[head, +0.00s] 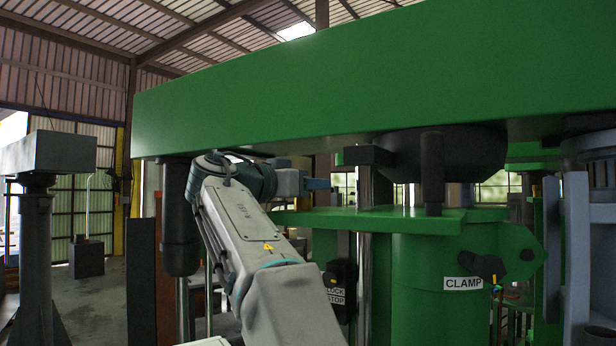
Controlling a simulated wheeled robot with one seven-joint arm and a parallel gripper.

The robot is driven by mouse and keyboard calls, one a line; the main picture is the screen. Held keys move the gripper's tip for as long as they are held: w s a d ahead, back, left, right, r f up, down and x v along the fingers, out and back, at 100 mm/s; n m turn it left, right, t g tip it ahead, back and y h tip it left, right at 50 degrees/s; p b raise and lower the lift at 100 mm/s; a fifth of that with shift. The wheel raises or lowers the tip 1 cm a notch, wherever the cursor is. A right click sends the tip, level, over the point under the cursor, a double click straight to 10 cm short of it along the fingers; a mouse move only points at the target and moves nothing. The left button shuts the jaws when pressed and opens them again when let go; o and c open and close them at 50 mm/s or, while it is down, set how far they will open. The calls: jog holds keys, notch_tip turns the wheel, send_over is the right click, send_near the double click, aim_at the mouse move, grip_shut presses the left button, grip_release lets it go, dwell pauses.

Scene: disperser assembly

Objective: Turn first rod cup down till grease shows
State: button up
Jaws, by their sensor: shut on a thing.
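My gripper (318,184) reaches to the right under the large green beam, at the left of a bright steel rod (364,190). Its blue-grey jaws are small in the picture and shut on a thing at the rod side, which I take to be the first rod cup. The cup itself is too small and covered to make out, and I see no grease. The green bracket plate (400,219) lies just below and to the right of the jaws.
The green beam (380,75) is close above my arm. A dark cylinder (180,220) hangs at the left. A green cylinder labelled CLAMP (425,265) and a dark lock-stop box (339,280) stand below right. A grey pedestal (45,160) stands far left.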

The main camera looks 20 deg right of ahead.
jog(key=shift+m+g+h+p, duration=0.5)
jog(key=shift+m+g+p, duration=0.6)
jog(key=shift+g, duration=0.7)
jog(key=shift+s, duration=0.15)
jog(key=o, duration=1)
jog(key=shift+a, duration=0.1)
jog(key=a, duration=0.4)
jog(key=s+a, duration=0.1)
jog(key=a, duration=0.9)
jog(key=shift+s, duration=0.35)
jog(key=shift+d, duration=0.1)
